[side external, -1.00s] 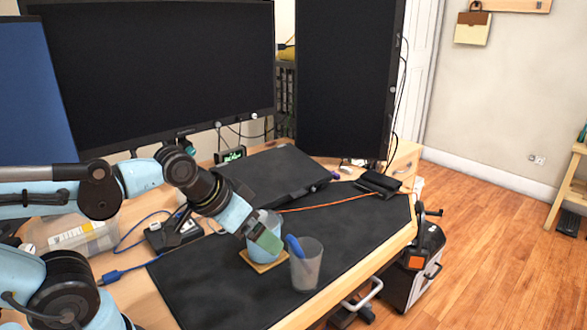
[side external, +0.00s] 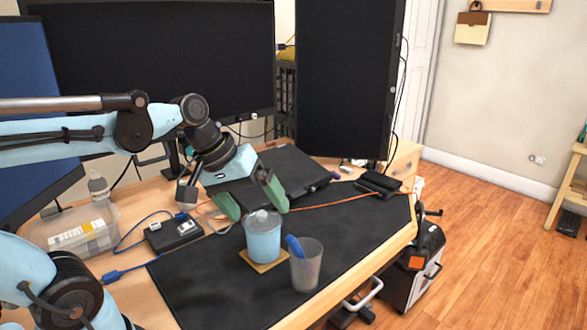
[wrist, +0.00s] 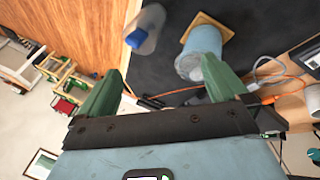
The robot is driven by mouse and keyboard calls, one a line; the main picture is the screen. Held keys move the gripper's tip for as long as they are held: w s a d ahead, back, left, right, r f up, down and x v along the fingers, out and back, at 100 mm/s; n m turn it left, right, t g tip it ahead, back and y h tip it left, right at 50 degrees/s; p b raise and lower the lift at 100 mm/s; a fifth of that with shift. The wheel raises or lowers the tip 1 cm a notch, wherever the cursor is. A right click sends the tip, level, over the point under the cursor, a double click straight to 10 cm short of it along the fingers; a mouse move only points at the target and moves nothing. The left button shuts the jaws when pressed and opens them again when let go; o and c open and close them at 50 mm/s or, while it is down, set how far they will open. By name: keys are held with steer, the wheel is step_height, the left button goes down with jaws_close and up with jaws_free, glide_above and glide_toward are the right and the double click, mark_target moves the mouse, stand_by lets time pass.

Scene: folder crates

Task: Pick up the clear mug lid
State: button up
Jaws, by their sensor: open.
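The clear mug lid (side external: 262,217), with a small knob on top, sits on the light-blue mug (side external: 263,243). The mug stands upright on a square wooden coaster (side external: 257,266). In the wrist view the lid (wrist: 187,66) shows at the near end of the mug (wrist: 204,42), close beside the right finger, which may cover part of it. My gripper (side external: 252,199) is open and empty. In the side view its green fingers appear above and behind the lid, spread to either side; contact is not seen. It also shows in the wrist view (wrist: 162,66).
A translucent grey cup (side external: 306,270) holding a blue object stands just right of the mug on the black mat (side external: 350,235). A dark laptop-like slab (side external: 290,175) lies behind. Cables, a black box (side external: 174,232) and a clear bin (side external: 75,232) are left.

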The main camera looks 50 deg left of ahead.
steer(key=w+a+n+t+h, duration=0.1)
steer(key=w+a+n+h, duration=0.2)
steer(key=a+n+h, duration=0.95)
steer(key=n+y, duration=0.2)
steer(key=n, duration=0.2)
glide_toward(259, 213)
steer(key=x, duration=0.4)
steer(key=shift+y, duration=0.25)
steer(key=shift+x, duration=3.35)
steer(key=shift+r, duration=0.1)
steer(key=c, duration=0.7)
